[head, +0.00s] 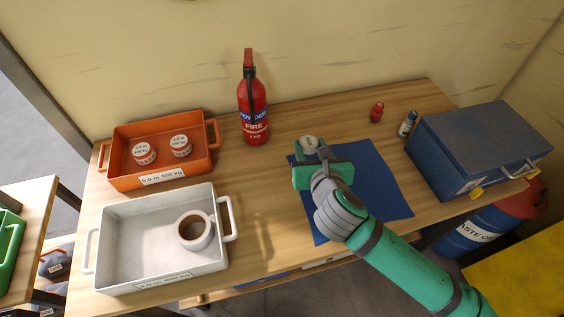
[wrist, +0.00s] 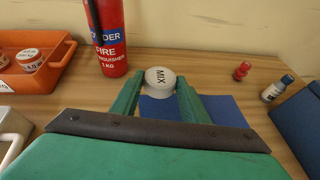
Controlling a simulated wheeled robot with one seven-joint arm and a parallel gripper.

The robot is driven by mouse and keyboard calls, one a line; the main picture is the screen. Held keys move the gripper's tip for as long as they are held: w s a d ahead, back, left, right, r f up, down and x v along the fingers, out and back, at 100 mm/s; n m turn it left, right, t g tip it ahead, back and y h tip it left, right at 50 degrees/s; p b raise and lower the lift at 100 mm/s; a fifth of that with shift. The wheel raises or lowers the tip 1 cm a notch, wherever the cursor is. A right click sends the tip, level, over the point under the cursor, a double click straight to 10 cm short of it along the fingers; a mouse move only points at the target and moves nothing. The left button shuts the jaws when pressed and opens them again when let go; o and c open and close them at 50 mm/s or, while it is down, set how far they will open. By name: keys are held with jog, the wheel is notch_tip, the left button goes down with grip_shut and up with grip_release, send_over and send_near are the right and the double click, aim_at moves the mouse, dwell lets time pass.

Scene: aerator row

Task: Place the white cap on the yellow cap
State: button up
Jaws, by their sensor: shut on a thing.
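The white cap (head: 309,142), round with a flat top, is at my gripper's tips near the far left edge of the blue mat (head: 380,179). In the wrist view the white cap (wrist: 160,79) reads MIX and sits between the green fingers. My gripper (head: 312,152) is shut on it; in the wrist view my gripper (wrist: 160,88) touches it from both sides. I cannot tell how high the cap is above the table. I do not make out a yellow cap in either view; my arm hides part of the mat.
A fire extinguisher (head: 252,110) stands left of my gripper. A red bottle (head: 376,112), a white-and-blue bottle (head: 408,124) and a blue case (head: 475,140) stand right.

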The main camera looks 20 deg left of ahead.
jog(key=a+f, duration=0.4)
jog(key=a, duration=0.4)
send_over(266, 169)
jog(key=f, duration=0.4)
jog(key=shift+d+f, duration=0.3)
jog(key=shift+d, duration=0.05)
jog(key=shift+a+f, duration=0.4)
jog(key=shift+f, duration=1.65)
jog(key=shift+f, duration=0.3)
